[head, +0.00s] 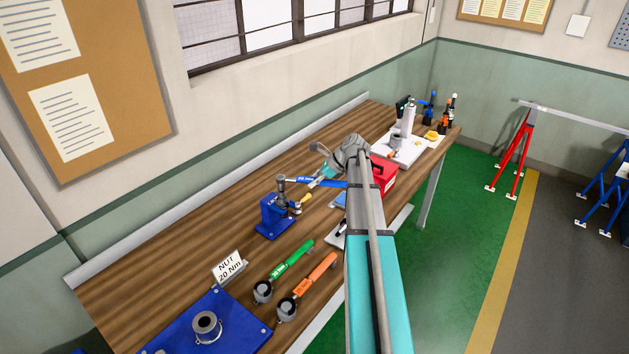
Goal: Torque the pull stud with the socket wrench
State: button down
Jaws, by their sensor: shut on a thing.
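My gripper (313,184) is at the end of my arm, beside the blue fixture (275,220) on the bench. It is shut on the blue-handled socket wrench (333,183), whose handle reaches out to the right. The wrench's grey head (281,185) is above the fixture. The pull stud itself cannot be made out; the wrench head and the small scale hide it.
Green (292,258) and orange (316,271) wrenches lie nearer on the wooden bench (180,270), by a "NUT 20 Nm" sign (229,268) and a blue plate (245,328). A red box (383,178) and a white tray (408,152) stand farther back.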

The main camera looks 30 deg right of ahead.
jog(key=shift+f+b, duration=0.5)
jog(key=shift+f, duration=0.05)
dwell(0.4)
jog(key=shift+s+a+m+t+h, duration=0.65)
jog(key=shift+s+a+m, duration=0.2)
jog(key=shift+m, duration=0.25)
jog(key=shift+s+a+m+t+h, duration=0.25)
jog(key=shift+s+a+m+h, duration=0.1)
jog(key=shift+a+m, duration=0.2)
jog(key=shift+s+a+m+t+h, duration=0.2)
jog(key=shift+s+a+m+h, duration=0.15)
jog(key=shift+m, duration=0.3)
jog(key=shift+a, duration=0.15)
